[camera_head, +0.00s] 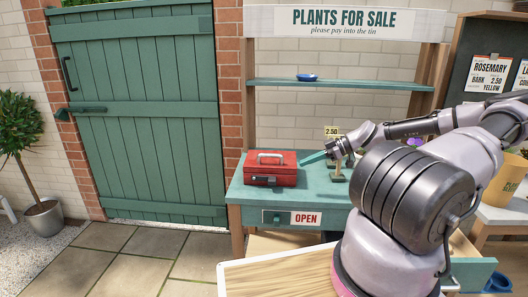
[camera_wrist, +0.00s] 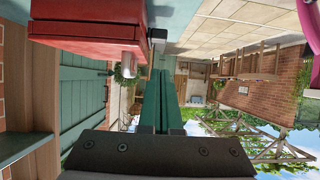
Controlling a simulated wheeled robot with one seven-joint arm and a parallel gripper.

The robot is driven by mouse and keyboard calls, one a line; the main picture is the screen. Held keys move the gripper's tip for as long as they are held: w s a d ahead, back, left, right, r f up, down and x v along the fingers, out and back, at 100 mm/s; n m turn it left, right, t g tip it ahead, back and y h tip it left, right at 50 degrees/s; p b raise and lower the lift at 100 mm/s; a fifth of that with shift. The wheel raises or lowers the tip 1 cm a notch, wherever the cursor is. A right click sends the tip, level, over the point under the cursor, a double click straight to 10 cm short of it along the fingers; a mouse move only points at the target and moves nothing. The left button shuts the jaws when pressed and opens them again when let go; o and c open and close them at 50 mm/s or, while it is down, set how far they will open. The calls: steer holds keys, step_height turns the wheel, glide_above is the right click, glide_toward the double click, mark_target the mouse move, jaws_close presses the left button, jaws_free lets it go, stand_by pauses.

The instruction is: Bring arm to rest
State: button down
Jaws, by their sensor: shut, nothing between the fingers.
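My gripper (camera_head: 314,158) is over the teal sale table (camera_head: 310,194), with its teal fingers pointing left. In the wrist view the two fingers (camera_wrist: 160,100) lie side by side, shut with nothing between them. A red cash tin (camera_head: 270,168) with a grey handle stands on the table just left of the fingertips. The tin (camera_wrist: 88,26) also shows at the top left of the wrist view, which looks upside down. I see no clear contact between fingers and tin. My arm hides the table's right part.
A small green stand (camera_head: 335,172) is under the gripper, with a yellow 2.50 tag (camera_head: 332,131) nearby. A blue dish (camera_head: 307,77) sits on the shelf (camera_head: 345,85) above. A yellow pot (camera_head: 504,184) stands at right. The paving (camera_head: 130,240) at left is free.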

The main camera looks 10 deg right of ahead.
steer(key=s+a+m+g+h, duration=0.2)
steer(key=s+a+g+h, duration=0.1)
steer(key=s+g, duration=0.15)
steer(key=s+a+r+m+t+h, duration=0.2)
steer(key=s+r+m, duration=0.3)
steer(key=r, duration=0.6)
steer(key=s+a+r+m+t+h, duration=0.2)
steer(key=s+r+m, duration=0.4)
steer(key=r, duration=0.5)
steer(key=s+a+r+m+t+h, duration=0.2)
steer(key=s+r+m+t, duration=0.2)
steer(key=s+r, duration=0.5)
step_height(320, 180, up, 2)
steer(key=shift+r+m+h, duration=0.2)
steer(key=shift+m+h, duration=0.2)
steer(key=shift+m, duration=0.4)
steer(key=shift+a, duration=0.1)
